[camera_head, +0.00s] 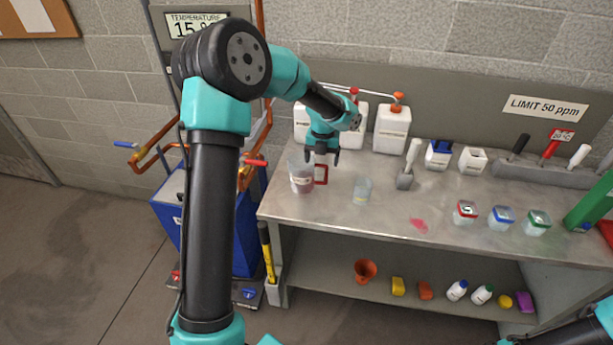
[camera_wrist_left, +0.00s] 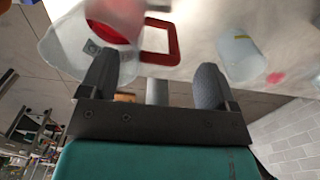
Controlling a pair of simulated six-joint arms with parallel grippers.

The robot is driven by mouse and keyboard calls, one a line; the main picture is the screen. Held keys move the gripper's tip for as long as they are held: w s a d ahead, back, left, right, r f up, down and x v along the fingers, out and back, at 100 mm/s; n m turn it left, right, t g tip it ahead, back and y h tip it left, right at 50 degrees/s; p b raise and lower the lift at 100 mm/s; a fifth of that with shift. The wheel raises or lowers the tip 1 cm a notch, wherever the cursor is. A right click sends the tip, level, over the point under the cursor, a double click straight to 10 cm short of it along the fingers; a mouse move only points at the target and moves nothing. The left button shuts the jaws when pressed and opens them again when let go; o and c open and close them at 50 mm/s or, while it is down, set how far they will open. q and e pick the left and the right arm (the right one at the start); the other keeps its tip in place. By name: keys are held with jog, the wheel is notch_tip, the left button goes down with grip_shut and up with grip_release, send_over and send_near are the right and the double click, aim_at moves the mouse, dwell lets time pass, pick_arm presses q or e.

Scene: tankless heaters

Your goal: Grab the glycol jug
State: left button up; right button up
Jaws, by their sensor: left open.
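A clear jug (camera_head: 301,179) with reddish contents, a white label and a red handle (camera_head: 321,174) stands upright near the left end of the steel bench; I take it as the glycol jug, though its label is unreadable. My left gripper (camera_head: 322,157) is open and empty, just above and beside the handle. In the left wrist view, the jug (camera_wrist_left: 62,45) is at upper left and its red handle (camera_wrist_left: 172,42) lies beyond the gap between my open fingers (camera_wrist_left: 155,82). I cannot tell whether a finger touches it. My right gripper is not in view.
A clear beaker (camera_head: 363,189) stands right of the jug on the bench (camera_head: 340,222). White containers (camera_head: 392,128) stand behind, close to my left arm. A scoop (camera_head: 407,172), a pink spill (camera_head: 418,225) and small lidded jars (camera_head: 466,212) are farther right.

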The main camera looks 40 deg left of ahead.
pick_arm(q)
notch_tip(320, 180, down, 5)
jog(key=shift+s+r, duration=0.1)
jog(key=shift+s, duration=0.05)
jog(key=shift+c, duration=0.2)
dwell(0.3)
jog(key=c, duration=1.2)
jog(key=shift+r, duration=0.25)
jog(key=shift+r, duration=1.5)
jog(key=shift+s+d+r, duration=0.1)
jog(key=shift+s+r, duration=0.05)
jog(key=shift+s, duration=0.05)
jog(key=shift+s+d+r, duration=0.2)
jog(key=shift+s+d, duration=1.2)
jog(key=shift+s, duration=0.75)
jog(key=shift+s+d+r, duration=0.25)
jog(key=shift+s+d, duration=1.1)
jog(key=shift+s, duration=0.85)
jog(key=shift+s+d+r, duration=0.2)
jog(key=shift+s+d, duration=1.2)
jog(key=shift+s, duration=0.75)
